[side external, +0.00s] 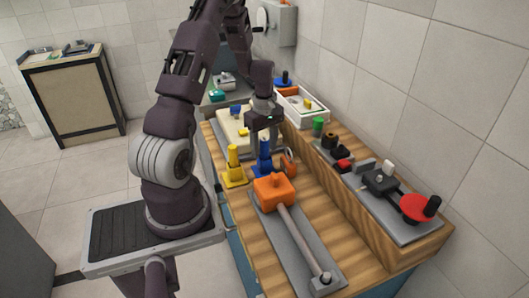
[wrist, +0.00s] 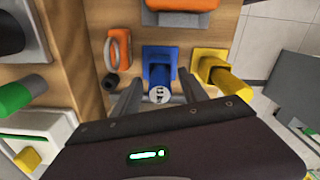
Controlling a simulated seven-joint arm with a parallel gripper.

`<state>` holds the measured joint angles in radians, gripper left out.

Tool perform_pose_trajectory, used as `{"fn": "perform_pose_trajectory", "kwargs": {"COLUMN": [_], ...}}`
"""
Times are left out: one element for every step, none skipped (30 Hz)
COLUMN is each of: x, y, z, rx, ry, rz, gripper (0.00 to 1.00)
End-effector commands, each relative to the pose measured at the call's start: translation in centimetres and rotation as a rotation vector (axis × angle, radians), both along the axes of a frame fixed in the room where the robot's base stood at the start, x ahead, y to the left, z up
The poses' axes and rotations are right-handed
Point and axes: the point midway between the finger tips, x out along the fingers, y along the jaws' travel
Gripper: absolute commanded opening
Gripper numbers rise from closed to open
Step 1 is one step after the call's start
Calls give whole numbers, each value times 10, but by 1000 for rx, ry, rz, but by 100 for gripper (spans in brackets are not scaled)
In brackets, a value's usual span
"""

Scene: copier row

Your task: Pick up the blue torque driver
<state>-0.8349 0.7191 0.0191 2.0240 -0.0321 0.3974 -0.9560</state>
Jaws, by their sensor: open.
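The blue torque driver (side external: 264,160) stands upright on the wooden bench in a square blue base, which shows in the wrist view (wrist: 160,58). My gripper (side external: 264,142) is above it, pointing down. In the wrist view my open fingers (wrist: 160,92) lie to either side of the driver's grey-tipped upper end. I cannot tell whether either finger touches it.
A yellow tool (side external: 233,165) stands close on the left and an orange ring-shaped part (side external: 288,163) close on the right. An orange block (side external: 273,189) with a grey bar lies in front. A raised wooden shelf (side external: 365,190) runs along the wall.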

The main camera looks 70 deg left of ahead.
Motion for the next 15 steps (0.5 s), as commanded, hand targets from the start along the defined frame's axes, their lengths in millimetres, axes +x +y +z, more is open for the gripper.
{"fn": "perform_pose_trajectory", "kwargs": {"x": [0, 0, 0, 0, 0, 0, 0, 0, 0, 0, 0, 0, 0, 0, 0], "y": [0, 0, 0, 0, 0, 0, 0, 0, 0, 0, 0, 0, 0, 0, 0], "z": [0, 0, 0, 1, 1, 1, 1, 1, 1, 1, 1, 1, 1, 1, 1], "rx": [0, 0, 0, 0, 0, 0, 0, 0, 0, 0, 0, 0, 0, 0, 0], "ry": [0, 0, 0, 0, 0, 0, 0, 0, 0, 0, 0, 0, 0, 0, 0], "rz": [0, -1, -1, -1, -1, -1, -1, -1, -2, -2, -2, -2, -2, -2, -2], "gripper": [51, 51, 47, 41, 35, 27, 21, 16, 8, 2, 0, 0, 0, 0, 0]}}
